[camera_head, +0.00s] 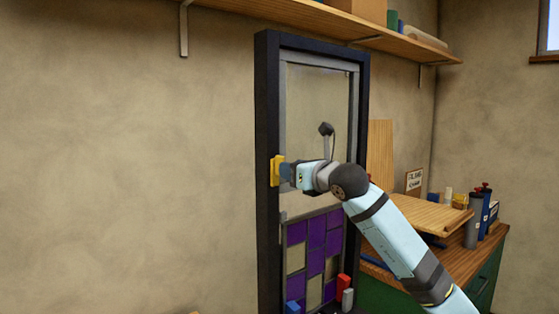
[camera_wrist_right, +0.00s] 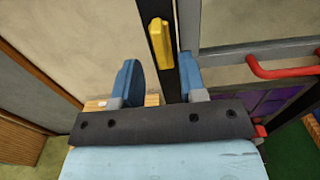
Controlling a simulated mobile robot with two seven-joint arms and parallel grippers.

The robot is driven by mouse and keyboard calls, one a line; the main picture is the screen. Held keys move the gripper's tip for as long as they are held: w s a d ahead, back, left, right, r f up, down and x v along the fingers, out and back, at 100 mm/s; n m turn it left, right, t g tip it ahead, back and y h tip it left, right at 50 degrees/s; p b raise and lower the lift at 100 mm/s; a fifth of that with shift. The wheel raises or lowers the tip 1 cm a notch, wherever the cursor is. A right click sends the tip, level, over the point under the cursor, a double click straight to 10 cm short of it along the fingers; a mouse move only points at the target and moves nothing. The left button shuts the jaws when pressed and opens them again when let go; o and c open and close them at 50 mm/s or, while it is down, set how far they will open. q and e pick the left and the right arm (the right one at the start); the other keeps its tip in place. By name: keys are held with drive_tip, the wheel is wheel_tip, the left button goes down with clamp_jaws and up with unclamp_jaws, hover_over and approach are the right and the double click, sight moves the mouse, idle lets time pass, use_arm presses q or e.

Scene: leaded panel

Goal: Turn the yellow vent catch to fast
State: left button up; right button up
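The yellow vent catch (camera_head: 275,170) is on the dark left upright of the panel frame (camera_head: 268,100). In the right wrist view the catch (camera_wrist_right: 160,43) stands lengthwise along the dark upright. My right gripper (camera_head: 286,172) is right beside the catch in the head view. In the right wrist view its two blue fingers (camera_wrist_right: 158,68) are spread apart, with the upright between them in the picture. The catch shows just beyond the fingertips, and I see no finger closed on it. My left gripper is not in view.
The panel has purple and clear panes (camera_head: 316,240) low down. A red handle (camera_wrist_right: 280,68) juts out right of the fingers. A wooden shelf (camera_head: 300,22) is above; a green bench (camera_head: 485,275) with bottles (camera_head: 475,218) stands at right. The wall left of the frame is clear.

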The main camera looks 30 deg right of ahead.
drive_tip(key=w+p, duration=0.1)
drive_tip(key=w, duration=0.3)
drive_tip(key=shift+a+r, duration=0.1)
drive_tip(key=shift+a, duration=0.05)
drive_tip(key=shift+w+a, duration=0.1)
drive_tip(key=shift+w, duration=0.45)
drive_tip(key=c, duration=0.7)
drive_tip(key=shift+f, duration=0.2)
